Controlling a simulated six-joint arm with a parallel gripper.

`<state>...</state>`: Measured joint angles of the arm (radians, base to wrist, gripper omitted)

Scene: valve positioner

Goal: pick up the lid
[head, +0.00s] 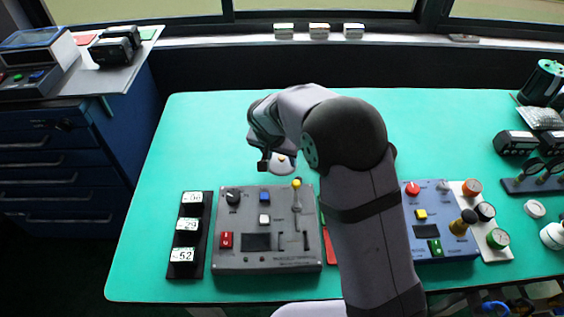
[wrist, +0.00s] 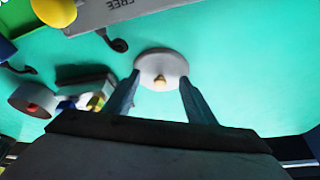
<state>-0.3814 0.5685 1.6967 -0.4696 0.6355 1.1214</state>
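The lid is a pale grey disc with a small gold knob at its centre. In the wrist view the lid (wrist: 162,66) is in front of my gripper (wrist: 158,80), with the knob between the two fingers. The fingers are spread apart, one at each side of the disc, and nothing is held. I cannot tell whether the fingertips touch the disc. In the head view the lid (head: 286,167) shows partly beside my gripper (head: 271,164), on the green mat behind the grey control panel.
The grey control panel (head: 232,265) with a yellow-knobbed lever (head: 297,184) stands just in front. A black number display (head: 188,225) is at its left. A blue panel (head: 450,272) and gauges stand at right. The green mat (head: 200,130) is clear at the back left.

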